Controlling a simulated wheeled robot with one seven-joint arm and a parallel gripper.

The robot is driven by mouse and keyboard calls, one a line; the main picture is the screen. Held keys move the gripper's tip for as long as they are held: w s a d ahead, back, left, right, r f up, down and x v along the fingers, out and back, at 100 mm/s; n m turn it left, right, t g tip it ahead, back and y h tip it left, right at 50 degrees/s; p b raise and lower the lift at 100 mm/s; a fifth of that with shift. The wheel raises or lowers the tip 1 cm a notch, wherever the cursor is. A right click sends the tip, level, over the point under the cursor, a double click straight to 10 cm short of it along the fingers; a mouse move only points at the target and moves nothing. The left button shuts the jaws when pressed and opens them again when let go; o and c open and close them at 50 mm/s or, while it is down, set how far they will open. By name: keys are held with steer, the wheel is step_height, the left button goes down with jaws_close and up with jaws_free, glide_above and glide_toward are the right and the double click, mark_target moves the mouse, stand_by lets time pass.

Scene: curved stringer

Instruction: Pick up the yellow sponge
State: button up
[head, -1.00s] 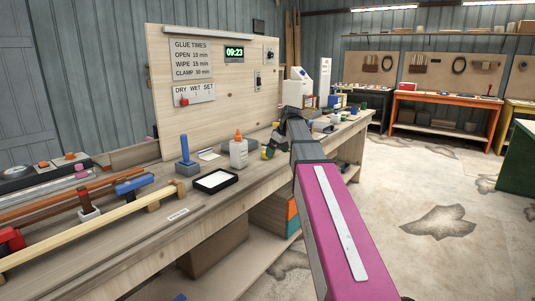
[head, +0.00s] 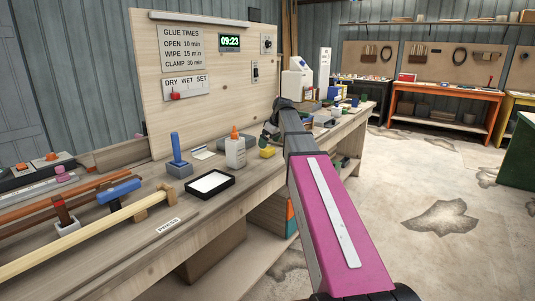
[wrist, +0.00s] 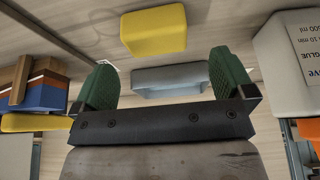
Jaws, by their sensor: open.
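A yellow sponge (head: 267,152) lies on the workbench, just right of the white glue bottle (head: 235,151). In the wrist view a yellow block that looks like this sponge (wrist: 154,30) lies at the top, beyond and between my fingertips, not touching them. My gripper (wrist: 163,62) has two green fingers spread apart with nothing held between them. In the head view my gripper (head: 270,134) is small, near the sponge and partly hidden by my arm. The glue bottle also shows at the right edge of the wrist view (wrist: 302,42).
A grey tray-like object (wrist: 170,80) shows between the fingers. A blue, orange and wooden item (wrist: 40,92) and a second yellow piece (wrist: 35,122) are at left. On the bench are a black-rimmed tray (head: 209,184) and a blue-handled tool (head: 177,150).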

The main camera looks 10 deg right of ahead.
mark_target(268, 148)
steer(key=shift+d+x, duration=0.15)
steer(key=shift+x, duration=1.1)
steer(key=shift+d+x, duration=0.2)
steer(key=shift+x, duration=1.1)
steer(key=shift+f, duration=0.1)
steer(key=c, duration=1)
